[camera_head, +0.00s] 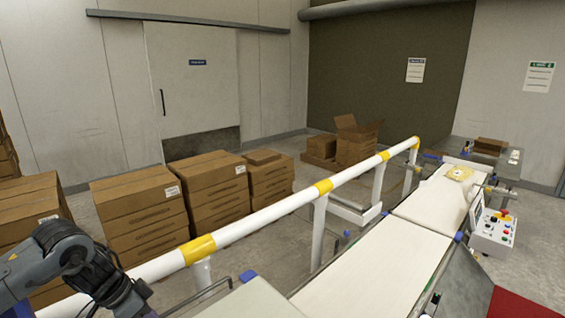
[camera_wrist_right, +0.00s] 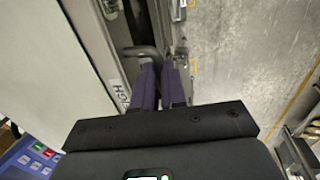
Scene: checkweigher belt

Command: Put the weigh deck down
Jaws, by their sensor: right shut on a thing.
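My right gripper (camera_wrist_right: 160,72) has its two purple fingers close together in the right wrist view. It is shut at a dark bent handle (camera_wrist_right: 143,51) beside the edge of a long pale deck (camera_wrist_right: 45,65), with part of a printed label on its side. I take this to be the weigh deck, but cannot tell whether it is raised or seated. In the head view, a pale panel (camera_head: 252,302) with a blue corner shows at the bottom edge; I cannot tell whether it is the same deck. My left arm shows at lower left, without a clear gripper.
White belts (camera_head: 370,265) run toward the back right. A white and yellow guard rail (camera_head: 270,208) crosses beside them. A control box (camera_head: 493,230) with a red button stands at right. Carton stacks (camera_head: 138,210) stand behind the rail. A blue button panel (camera_wrist_right: 32,158) shows in the wrist view.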

